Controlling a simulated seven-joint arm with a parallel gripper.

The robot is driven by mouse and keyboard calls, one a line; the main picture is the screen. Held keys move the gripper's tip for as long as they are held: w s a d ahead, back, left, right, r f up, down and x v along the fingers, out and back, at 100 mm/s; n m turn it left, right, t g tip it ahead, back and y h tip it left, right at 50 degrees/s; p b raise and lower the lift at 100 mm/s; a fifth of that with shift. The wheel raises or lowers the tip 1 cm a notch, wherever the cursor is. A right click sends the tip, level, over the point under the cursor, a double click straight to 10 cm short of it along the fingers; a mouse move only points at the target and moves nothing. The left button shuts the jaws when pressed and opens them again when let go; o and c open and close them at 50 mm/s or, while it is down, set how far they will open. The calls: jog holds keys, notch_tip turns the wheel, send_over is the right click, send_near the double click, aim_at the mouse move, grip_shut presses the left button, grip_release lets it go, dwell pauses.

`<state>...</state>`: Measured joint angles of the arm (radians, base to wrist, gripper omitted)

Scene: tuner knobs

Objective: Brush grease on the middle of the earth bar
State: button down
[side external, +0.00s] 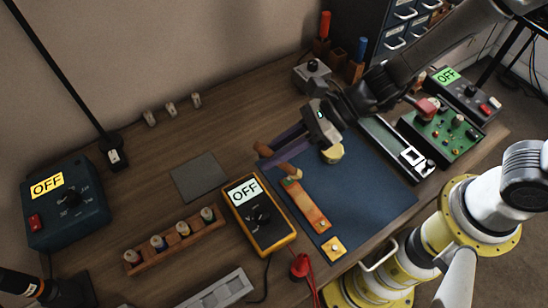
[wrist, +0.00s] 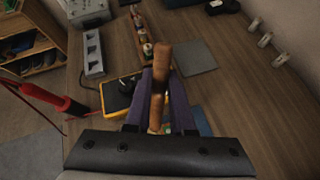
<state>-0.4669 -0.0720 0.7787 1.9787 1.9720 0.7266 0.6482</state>
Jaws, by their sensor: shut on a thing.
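The copper-coloured earth bar (side external: 309,207) lies on the blue mat (side external: 370,190), a yellow square plate (side external: 333,248) near its lower end. My gripper (side external: 276,153) has purple fingers and is above the mat's upper left part, near the bar's upper end. It is shut on a brown wooden handle, which I take as the brush (wrist: 161,75); the handle stands up between the fingers (wrist: 160,100) in the wrist view. A small pale yellow round pot (side external: 332,154) is just right of the fingers.
A yellow multimeter (side external: 258,215) reading OFF stands close left of the bar. A rack of cylinders (side external: 175,240), a grey pad (side external: 199,177) and a dark OFF box (side external: 63,203) lie farther left. A green circuit board (side external: 440,133) is at right. The mat's lower right is clear.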

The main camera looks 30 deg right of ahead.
jog(key=shift+r, duration=1.25)
jog(key=w+d+m+t+h, duration=0.3)
jog(key=w+d+m+t, duration=0.25)
jog(key=w+d, duration=0.7)
jog(key=w+d+r+m+t+h, duration=0.1)
jog(key=d+m+h, duration=0.1)
jog(key=d, duration=0.7)
jog(key=w+d+r+m+t+h, duration=0.1)
jog(key=d+m, duration=0.3)
jog(key=d, duration=0.5)
jog(key=shift+w+h, duration=0.35)
jog(key=shift+h, duration=0.45)
